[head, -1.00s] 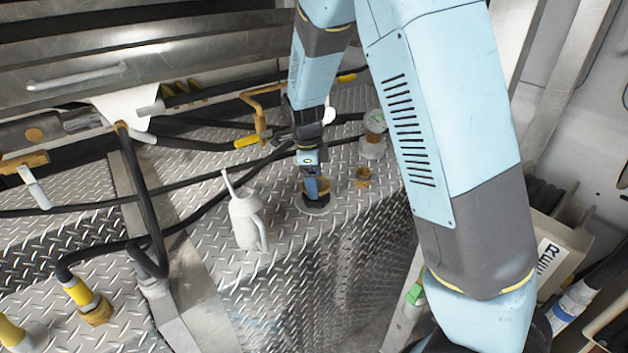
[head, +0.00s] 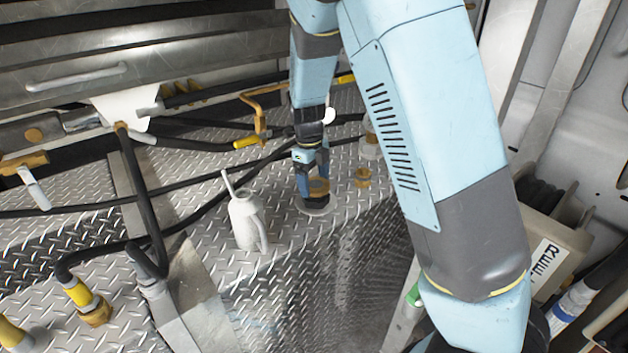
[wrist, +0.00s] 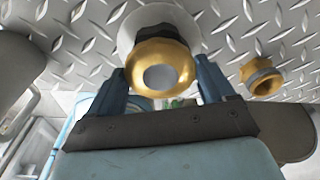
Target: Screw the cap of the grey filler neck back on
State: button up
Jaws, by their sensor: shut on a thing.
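My gripper (head: 314,192) points down over the deck, shut on a brass-coloured cap (wrist: 160,72) with a round grey disc on its face. In the wrist view the two blue fingers of my gripper (wrist: 163,80) are on either side of the cap. The cap also shows between the fingers in the head view (head: 319,187). Directly below it is the filler neck, a dark collar (head: 316,203) on a round grey flange (wrist: 128,30). The cap hides part of the neck in the wrist view, and I cannot tell how far they are engaged.
A brass fitting (head: 362,177) stands close to the right of the neck. A pale watering-can-shaped jug (head: 246,220) stands to its left. Black hoses (head: 190,225) cross the tread-plate deck, which ends in a front edge.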

jog(key=shift+m, duration=1.2)
jog(key=o, duration=1)
jog(key=shift+c, duration=0.2)
jog(key=shift+r, duration=2.95)
